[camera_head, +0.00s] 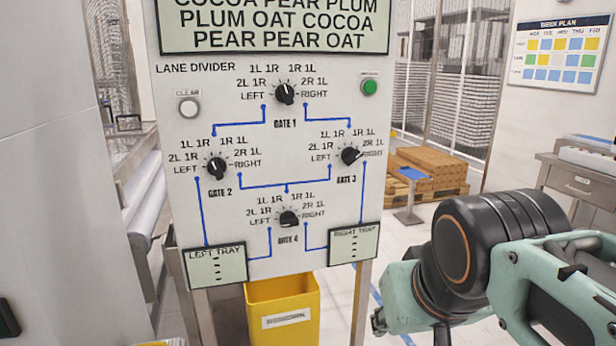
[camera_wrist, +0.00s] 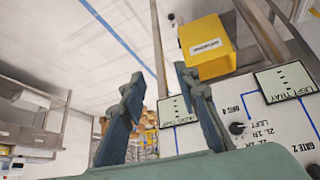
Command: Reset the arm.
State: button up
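My gripper (camera_wrist: 158,74) shows in the wrist view with its two dark fingers spread apart and nothing between them. My teal and black arm (camera_head: 470,265) is bent at the lower right of the head view, to the right of the panel. The lane divider panel (camera_head: 240,130) stands upright in the head view. It has black knobs for gate 1 (camera_head: 285,94), gate 2 (camera_head: 216,168), gate 3 (camera_head: 350,155) and gate 4 (camera_head: 288,219).
A yellow bin (camera_head: 283,308) stands under the panel and also shows in the wrist view (camera_wrist: 205,62). Wooden pallets (camera_head: 430,170) lie behind on the right, near a grey table (camera_head: 577,178). A roller conveyor (camera_head: 147,205) is at left. Open floor lies right of the panel.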

jog(key=s+f, duration=0.3)
jog(key=f, duration=0.1)
notch_tip(320, 180, up, 16)
jog(key=m+g+p, duration=0.1)
jog(key=p, duration=1.6)
jog(key=shift+s+d, duration=0.35)
jog(key=shift+s, duration=0.05)
jog(key=shift+o, duration=0.6)
